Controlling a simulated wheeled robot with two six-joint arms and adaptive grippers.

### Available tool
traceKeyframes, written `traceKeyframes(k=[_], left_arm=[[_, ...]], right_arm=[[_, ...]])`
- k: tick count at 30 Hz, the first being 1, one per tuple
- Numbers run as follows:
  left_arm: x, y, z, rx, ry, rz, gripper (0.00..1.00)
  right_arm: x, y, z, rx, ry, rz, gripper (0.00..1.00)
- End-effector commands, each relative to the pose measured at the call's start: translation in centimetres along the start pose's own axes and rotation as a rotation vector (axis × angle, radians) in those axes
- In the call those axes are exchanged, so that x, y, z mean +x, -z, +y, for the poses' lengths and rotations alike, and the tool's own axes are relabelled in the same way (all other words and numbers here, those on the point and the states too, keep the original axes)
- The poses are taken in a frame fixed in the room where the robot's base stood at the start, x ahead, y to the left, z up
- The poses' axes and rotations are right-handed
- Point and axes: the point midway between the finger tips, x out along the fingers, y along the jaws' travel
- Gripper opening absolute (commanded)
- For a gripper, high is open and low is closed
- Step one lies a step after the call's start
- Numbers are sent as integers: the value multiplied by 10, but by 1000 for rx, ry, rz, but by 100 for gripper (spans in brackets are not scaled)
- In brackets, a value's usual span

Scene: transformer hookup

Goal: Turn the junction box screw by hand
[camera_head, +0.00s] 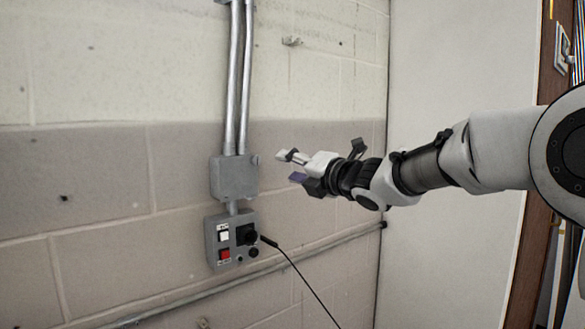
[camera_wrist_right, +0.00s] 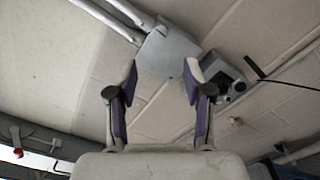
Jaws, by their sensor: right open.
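The grey junction box (camera_head: 234,178) is fixed to the block wall below two vertical conduits in the head view. A small screw (camera_head: 255,160) shows at its upper right edge. The box also shows in the right wrist view (camera_wrist_right: 168,52), beyond the fingertips; I cannot make out the screw there. My right gripper (camera_head: 291,166) is open and empty, to the right of the box and apart from it. In the right wrist view its two fingers (camera_wrist_right: 160,72) are spread, with the box between and beyond them. My left gripper is not in view.
A grey control box (camera_head: 212,245) with white and red switches sits just below the junction box. A black cable (camera_head: 302,278) runs from it down to the right. A horizontal pipe (camera_head: 310,248) crosses the wall lower down. The wall left of the box is clear.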

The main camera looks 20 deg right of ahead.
Motion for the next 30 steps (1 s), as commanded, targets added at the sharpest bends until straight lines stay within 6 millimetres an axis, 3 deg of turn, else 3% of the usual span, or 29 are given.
traceKeyframes(k=[6,9,11,14,17,20,24,27,30], left_arm=[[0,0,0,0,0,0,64],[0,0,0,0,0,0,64],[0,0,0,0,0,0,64],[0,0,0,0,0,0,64],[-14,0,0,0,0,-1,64],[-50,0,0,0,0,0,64],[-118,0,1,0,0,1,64],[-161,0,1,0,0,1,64],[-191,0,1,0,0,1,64]], right_arm=[[0,0,0,9,0,0,51],[0,0,2,105,-9,1,51],[0,0,6,239,-29,3,51],[-1,0,14,569,-81,11,51],[0,-4,27,952,-133,35,51],[8,-12,38,1351,-154,66,51],[22,-21,40,1859,-145,82,51],[31,-20,32,2014,-105,52,51],[36,-13,19,2045,-43,16,51]])
